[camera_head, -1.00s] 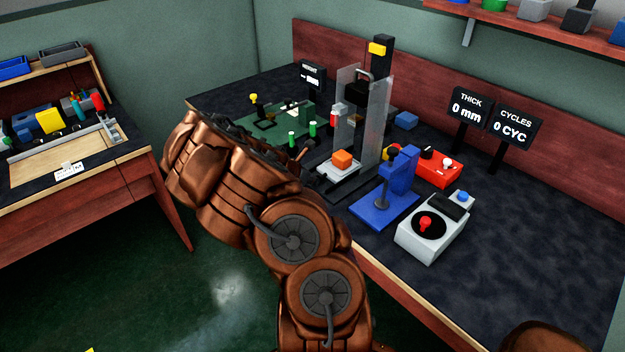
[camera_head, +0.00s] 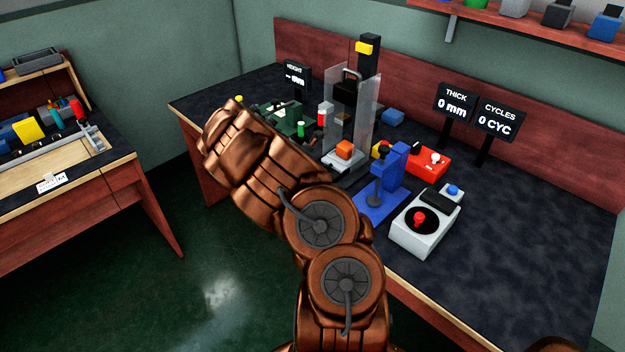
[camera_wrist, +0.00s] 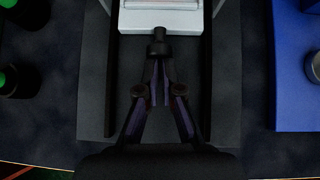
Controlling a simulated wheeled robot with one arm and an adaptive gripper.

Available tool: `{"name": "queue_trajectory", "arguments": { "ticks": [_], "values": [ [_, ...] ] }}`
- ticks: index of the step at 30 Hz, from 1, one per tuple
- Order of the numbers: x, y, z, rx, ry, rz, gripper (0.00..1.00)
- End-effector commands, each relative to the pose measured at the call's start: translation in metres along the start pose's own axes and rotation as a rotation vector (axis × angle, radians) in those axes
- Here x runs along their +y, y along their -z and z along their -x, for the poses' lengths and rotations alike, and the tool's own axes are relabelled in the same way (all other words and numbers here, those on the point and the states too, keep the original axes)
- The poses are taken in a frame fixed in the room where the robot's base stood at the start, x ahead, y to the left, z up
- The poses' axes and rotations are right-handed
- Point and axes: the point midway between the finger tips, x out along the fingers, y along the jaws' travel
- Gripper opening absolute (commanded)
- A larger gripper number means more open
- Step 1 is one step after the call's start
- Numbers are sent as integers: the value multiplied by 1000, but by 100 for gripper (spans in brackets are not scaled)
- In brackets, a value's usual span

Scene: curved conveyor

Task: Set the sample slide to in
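The sample slide is a pale plate (camera_head: 343,162) with an orange block (camera_head: 344,148) on it, at the foot of the tower between clear panels. In the wrist view the slide's front edge (camera_wrist: 160,20) is at the top, with a dark knob (camera_wrist: 158,47) sticking out toward me, between two dark rails. My gripper (camera_wrist: 158,64) is shut, its fingertips close together right at the knob's near end. They look in contact with it, though the dark picture makes this hard to judge. In the head view my arm hides the gripper.
A blue fixture (camera_head: 380,203) stands close to the right of the slide, with a grey box with a red knob (camera_head: 419,218) beyond. Green-topped posts (camera_wrist: 10,80) stand to the left. The clear panels (camera_head: 364,100) rise above the slide.

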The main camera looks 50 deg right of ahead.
Motion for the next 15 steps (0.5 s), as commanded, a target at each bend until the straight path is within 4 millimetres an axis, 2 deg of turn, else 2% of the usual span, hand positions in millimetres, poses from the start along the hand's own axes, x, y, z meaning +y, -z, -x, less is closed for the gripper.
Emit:
{"name": "queue_trajectory", "arguments": {
  "ticks": [9,15],
  "values": [
    [-3,-7,-1,-6,2,-3,0],
    [-4,1,8,-7,4,-2,0]
  ]
}}
